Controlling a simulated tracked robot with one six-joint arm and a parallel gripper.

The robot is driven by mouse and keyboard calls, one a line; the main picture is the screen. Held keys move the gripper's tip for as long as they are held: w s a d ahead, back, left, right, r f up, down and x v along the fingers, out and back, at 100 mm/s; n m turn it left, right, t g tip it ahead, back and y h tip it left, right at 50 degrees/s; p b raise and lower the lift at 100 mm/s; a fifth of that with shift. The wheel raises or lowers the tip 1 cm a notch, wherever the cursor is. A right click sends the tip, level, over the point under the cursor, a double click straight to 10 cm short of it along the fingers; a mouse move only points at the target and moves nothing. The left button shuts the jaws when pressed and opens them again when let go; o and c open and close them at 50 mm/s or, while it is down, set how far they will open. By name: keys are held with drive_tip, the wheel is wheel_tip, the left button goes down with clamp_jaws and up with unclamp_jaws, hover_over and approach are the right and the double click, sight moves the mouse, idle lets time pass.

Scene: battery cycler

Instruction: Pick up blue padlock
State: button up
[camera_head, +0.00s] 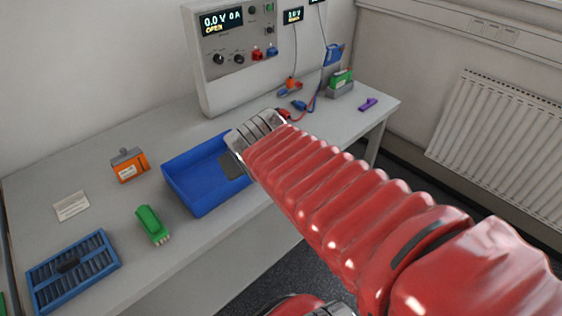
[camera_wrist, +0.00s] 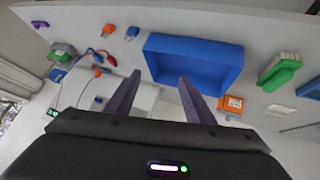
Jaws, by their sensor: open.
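The blue padlock (camera_wrist: 132,32) lies on the bench near its front edge in the wrist view, between an orange padlock (camera_wrist: 108,29) and the blue tray (camera_wrist: 195,82). I do not see the blue padlock in the head view, where my arm covers that part of the bench. My gripper (camera_wrist: 160,78) is open and empty, with its two dark fingers apart in the wrist view. In the head view my gripper (camera_head: 232,166) is mostly hidden by the wrist and shows as a dark patch over the right part of the tray (camera_head: 195,178).
A power supply (camera_head: 235,50) stands at the back. Cables and clips (camera_head: 299,105) lie right of it, near a grey and green holder (camera_head: 340,83) and a purple object (camera_head: 368,104). Left are an orange block (camera_head: 130,165), a green brush-like piece (camera_head: 152,224) and a blue rack (camera_head: 72,268).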

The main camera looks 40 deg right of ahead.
drive_tip(key=w+d+f+n+t+h, duration=0.1)
drive_tip(key=d+f, duration=0.1)
drive_tip(key=d, duration=0.6)
drive_tip(key=w+d+f+t+h, duration=0.1)
drive_tip(key=w+d+f+t, duration=0.1)
drive_tip(key=d, duration=0.7)
drive_tip(key=s+f+n+t+y, duration=0.1)
drive_tip(key=s+f+t+y, duration=0.2)
drive_tip(key=s+f+y, duration=0.3)
drive_tip(key=s+f, duration=0.2)
drive_tip(key=s, duration=0.1)
drive_tip(key=shift+s+f+y, duration=0.2)
drive_tip(key=shift+f+y, duration=0.1)
drive_tip(key=shift+f, duration=0.1)
drive_tip(key=x, duration=0.8)
drive_tip(key=shift+w+f, duration=0.15)
drive_tip(key=shift+w, duration=0.15)
